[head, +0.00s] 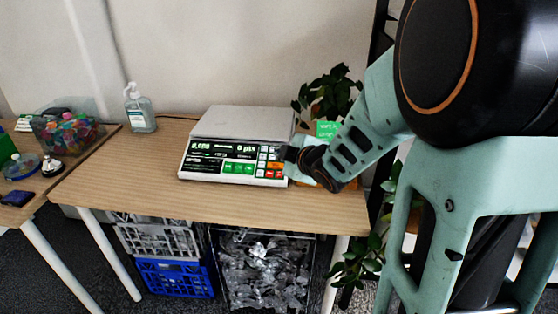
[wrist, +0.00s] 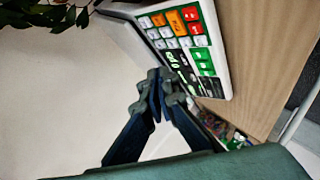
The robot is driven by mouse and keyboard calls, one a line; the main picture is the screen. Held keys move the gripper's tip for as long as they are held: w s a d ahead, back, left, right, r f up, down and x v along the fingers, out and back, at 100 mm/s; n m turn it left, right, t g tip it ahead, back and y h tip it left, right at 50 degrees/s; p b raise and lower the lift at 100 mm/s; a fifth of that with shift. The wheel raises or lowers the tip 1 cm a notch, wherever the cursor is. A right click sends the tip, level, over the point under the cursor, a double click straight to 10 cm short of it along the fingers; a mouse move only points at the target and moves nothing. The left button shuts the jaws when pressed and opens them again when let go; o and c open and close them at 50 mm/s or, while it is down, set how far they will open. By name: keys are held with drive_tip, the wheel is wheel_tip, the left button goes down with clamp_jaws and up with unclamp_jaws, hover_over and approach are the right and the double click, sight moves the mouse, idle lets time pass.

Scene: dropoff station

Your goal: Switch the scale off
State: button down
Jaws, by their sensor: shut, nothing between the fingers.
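The scale (head: 240,125) stands on the wooden table, with a light flat pan on top and a sloped front panel. Its display (head: 205,148) is lit and shows digits. Green, orange, red and white keys (head: 269,165) sit at the right of the panel. The scale also shows in the wrist view (wrist: 220,75), with its keypad (wrist: 178,30) turned sideways. My gripper (head: 290,160) is shut and empty at the right end of the panel. In the wrist view its fingertips (wrist: 158,78) are together beside the panel. I cannot tell whether they touch it.
A pump bottle (head: 140,110) stands left of the scale. A potted plant (head: 328,90) and a green card (head: 326,130) are behind my gripper. Crates (head: 175,275) stand under the table (head: 130,185). The table left of the scale is mostly clear.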

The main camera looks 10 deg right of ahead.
sight(279, 174)
drive_tip(key=shift+a+n+y, duration=0.4)
drive_tip(key=shift+n, duration=0.1)
drive_tip(key=shift+f, duration=0.1)
drive_tip(key=w+f+b, duration=0.1)
drive_tip(key=f+b, duration=0.1)
drive_tip(key=w+f+b, duration=0.1)
drive_tip(key=f+b, duration=0.1)
drive_tip(key=f, duration=0.1)
drive_tip(key=w+d+f+b, duration=0.1)
drive_tip(key=f+b, duration=0.1)
drive_tip(key=f, duration=0.1)
drive_tip(key=shift+w, duration=0.25)
drive_tip(key=shift+b, duration=0.3)
idle(0.9)
drive_tip(key=shift+w+d+f+b, duration=0.1)
drive_tip(key=shift+w+f+b, duration=0.05)
drive_tip(key=shift+f+b, duration=0.2)
drive_tip(key=shift+w+f+b, duration=0.1)
drive_tip(key=shift+f+b, duration=0.25)
drive_tip(key=shift+f, duration=0.05)
idle(0.5)
drive_tip(key=shift+r, duration=0.15)
drive_tip(key=shift+s+r+p, duration=0.3)
drive_tip(key=shift+r+p, duration=0.25)
drive_tip(key=shift+r, duration=0.05)
